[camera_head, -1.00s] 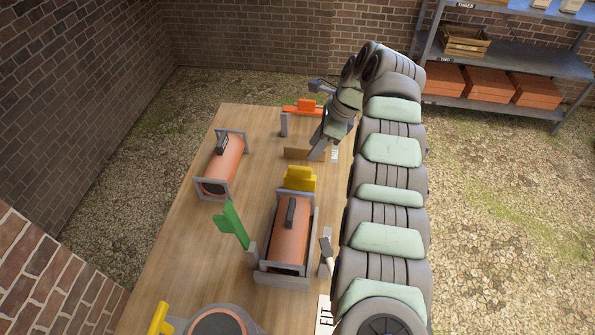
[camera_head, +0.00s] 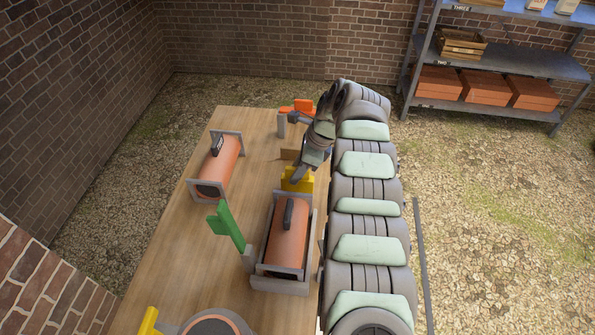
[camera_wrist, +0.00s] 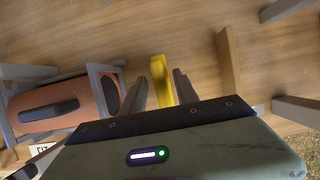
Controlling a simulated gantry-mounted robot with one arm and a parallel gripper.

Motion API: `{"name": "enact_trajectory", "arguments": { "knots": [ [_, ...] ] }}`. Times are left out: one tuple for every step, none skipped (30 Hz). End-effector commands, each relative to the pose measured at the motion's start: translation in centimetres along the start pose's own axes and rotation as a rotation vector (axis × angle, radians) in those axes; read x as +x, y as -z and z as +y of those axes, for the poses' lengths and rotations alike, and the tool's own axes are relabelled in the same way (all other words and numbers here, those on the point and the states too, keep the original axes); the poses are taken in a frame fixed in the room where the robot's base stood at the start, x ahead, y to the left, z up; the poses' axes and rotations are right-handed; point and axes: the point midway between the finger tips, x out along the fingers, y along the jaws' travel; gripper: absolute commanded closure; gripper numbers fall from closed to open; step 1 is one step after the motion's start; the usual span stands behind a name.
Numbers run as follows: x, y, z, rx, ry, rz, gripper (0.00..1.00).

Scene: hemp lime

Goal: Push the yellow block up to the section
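The yellow block (camera_head: 297,181) stands on the wooden table, just behind the grey cradle that holds a copper cylinder section (camera_head: 289,240) with a dark handle. The cylinder also shows at left in the wrist view (camera_wrist: 62,104). My gripper (camera_head: 303,174) is down at the yellow block and hides part of it in the head view. In the wrist view the yellow block (camera_wrist: 161,80) lies between my two dark fingers, which are apart, with a narrow gap visible on each side.
A green block (camera_head: 228,225) on a post stands left of the cradle. A second copper cylinder (camera_head: 219,166) lies farther left. A wooden strip (camera_wrist: 229,62) is right of my fingers. An orange block (camera_head: 300,107) is at the back; another yellow piece (camera_head: 148,321) is at the front left.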

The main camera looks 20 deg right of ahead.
Motion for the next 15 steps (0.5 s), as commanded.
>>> {"name": "enact_trajectory", "arguments": {
  "knots": [
    [-0.09,-0.02,-0.02,0.000,0.001,0.000,0.64],
    [-0.10,-0.03,-0.03,0.000,0.001,0.000,0.64],
    [-0.11,-0.03,-0.03,0.000,0.001,0.000,0.64],
    [-0.12,-0.03,-0.03,0.000,0.001,0.000,0.65],
    [-0.11,-0.03,-0.03,0.000,0.001,0.000,0.68],
    [-0.11,-0.03,-0.03,0.000,0.001,0.000,0.71],
    [-0.11,-0.03,-0.03,0.000,0.001,0.000,0.73],
    [-0.11,-0.02,-0.03,0.000,0.001,0.000,0.76],
    [-0.12,-0.02,-0.04,0.000,0.001,0.000,0.79],
    [-0.12,-0.02,-0.04,0.000,0.001,0.000,0.82],
    [-0.12,-0.02,-0.04,0.000,0.001,0.000,0.84],
    [-0.13,-0.02,-0.04,0.000,0.001,0.000,0.87],
    [-0.12,-0.02,-0.04,0.000,0.001,0.000,0.90],
    [-0.12,-0.02,-0.04,0.000,0.001,0.000,0.92],
    [-0.13,-0.02,-0.04,0.000,0.001,0.000,0.96]
  ]
}}
